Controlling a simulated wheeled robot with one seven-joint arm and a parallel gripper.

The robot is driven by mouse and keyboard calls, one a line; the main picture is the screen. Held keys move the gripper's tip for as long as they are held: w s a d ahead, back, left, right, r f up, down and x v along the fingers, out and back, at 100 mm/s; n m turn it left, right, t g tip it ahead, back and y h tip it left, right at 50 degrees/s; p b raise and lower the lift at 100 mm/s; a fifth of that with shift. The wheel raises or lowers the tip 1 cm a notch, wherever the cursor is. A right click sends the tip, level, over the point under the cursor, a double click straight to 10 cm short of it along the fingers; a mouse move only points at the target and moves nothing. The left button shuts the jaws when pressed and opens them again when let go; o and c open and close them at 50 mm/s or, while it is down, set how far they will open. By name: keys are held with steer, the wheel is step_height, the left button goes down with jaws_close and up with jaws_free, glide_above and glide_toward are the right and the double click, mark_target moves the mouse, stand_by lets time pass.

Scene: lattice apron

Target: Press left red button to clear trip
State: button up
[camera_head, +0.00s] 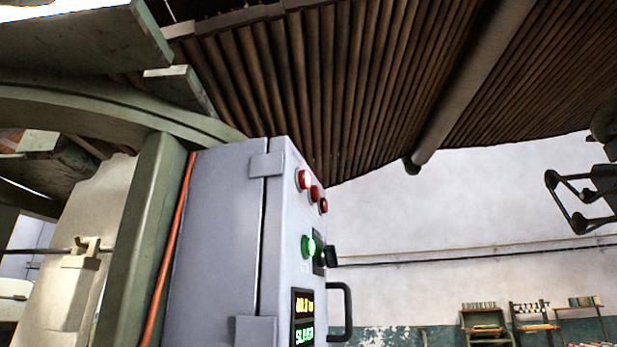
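A grey control cabinet (215,235) stands in the middle, its narrow front face turned to the right. Near the top of that face is a slanting row of red buttons or lamps. The left red button (304,180) is highest and looks brightest. A middle red one (315,193) and a right red one (323,205) sit lower and darker. My gripper (564,201) is at the right edge, far from the cabinet in the picture. Its two black fingers are spread apart with nothing between them. Part of it is cut off by the frame.
Below the red row are a lit green button (308,246), a black switch (329,257), a lit display (303,318) and a black handle (344,312). A green metal frame (150,225) and orange cable (168,255) stand left. Shelves (486,325) line the back wall. Space between cabinet and gripper looks clear.

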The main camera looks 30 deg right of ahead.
jaws_close()
stand_by(1.4)
